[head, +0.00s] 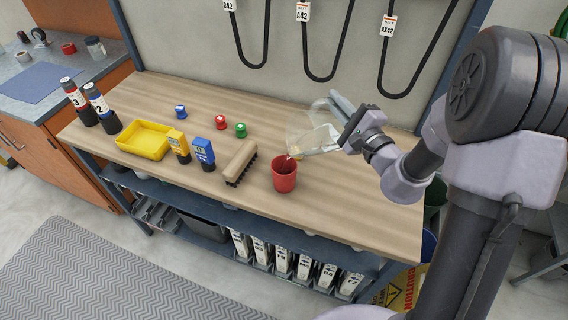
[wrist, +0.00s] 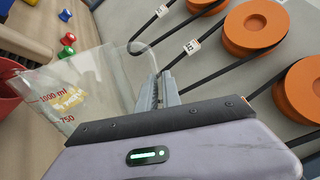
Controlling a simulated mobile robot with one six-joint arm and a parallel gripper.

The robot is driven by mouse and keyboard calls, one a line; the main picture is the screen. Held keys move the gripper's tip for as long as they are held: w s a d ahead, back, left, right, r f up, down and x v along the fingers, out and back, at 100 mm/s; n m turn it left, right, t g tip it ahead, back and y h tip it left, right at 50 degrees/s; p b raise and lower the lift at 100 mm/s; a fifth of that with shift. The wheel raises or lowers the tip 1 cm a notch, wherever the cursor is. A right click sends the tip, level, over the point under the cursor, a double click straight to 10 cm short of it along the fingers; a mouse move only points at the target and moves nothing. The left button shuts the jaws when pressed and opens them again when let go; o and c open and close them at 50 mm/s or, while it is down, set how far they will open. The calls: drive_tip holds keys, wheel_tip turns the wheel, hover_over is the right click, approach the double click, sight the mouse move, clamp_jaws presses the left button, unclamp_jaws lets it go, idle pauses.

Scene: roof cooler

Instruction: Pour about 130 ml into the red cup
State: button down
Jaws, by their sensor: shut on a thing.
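A red cup (head: 284,176) stands upright near the front edge of the wooden workbench (head: 340,216). My gripper (head: 343,127) is shut on a clear measuring jug (head: 307,134), above and to the right of the cup. The jug is tilted, with its lower side toward the cup's mouth. In the wrist view the jug (wrist: 95,80) has red marks, 1000 ml and 750, and the cup's red edge (wrist: 8,90) shows at the far left. The level inside the cup is hidden, and I cannot tell how much liquid is in the jug.
A scrubbing brush (head: 238,163) lies left of the cup. Further left are a blue bottle (head: 203,153), a yellow bottle (head: 179,146), a yellow tray (head: 144,140) and small coloured knobs (head: 240,130). Belts (head: 320,45) hang on the wall behind. The bench right of the cup is clear.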

drive_tip(key=shift+a+r, duration=0.1)
drive_tip(key=shift+r, duration=0.1)
idle(0.3)
drive_tip(key=w+d+f+m, duration=0.1)
drive_tip(key=f+m, duration=0.1)
drive_tip(key=d+f+m, duration=0.2)
drive_tip(key=w+d+f+m+b, duration=0.1)
drive_tip(key=f+m, duration=0.1)
drive_tip(key=shift+w+d+f, duration=0.15)
drive_tip(key=shift+w+d, duration=0.15)
drive_tip(key=shift+d, duration=0.1)
drive_tip(key=shift+s+f+m+h, duration=0.1)
drive_tip(key=shift+f+m+h, duration=0.2)
drive_tip(key=shift+m, duration=0.2)
drive_tip(key=shift+d+f+b, duration=0.15)
drive_tip(key=shift+f+b, duration=0.15)
idle(0.5)
drive_tip(key=shift+w+d+f+m+b, duration=0.1)
drive_tip(key=shift+w+d+f+m, duration=0.45)
drive_tip(key=shift+f+m, duration=0.85)
drive_tip(key=shift+w+d+f+m+b, duration=0.15)
drive_tip(key=shift+w+d+f+m, duration=0.15)
drive_tip(key=shift+d+f+m, duration=1)
drive_tip(key=shift+w+d+f+m+b, duration=0.1)
drive_tip(key=shift+w+d+f+m, duration=0.25)
drive_tip(key=shift+f+m, duration=1.1)
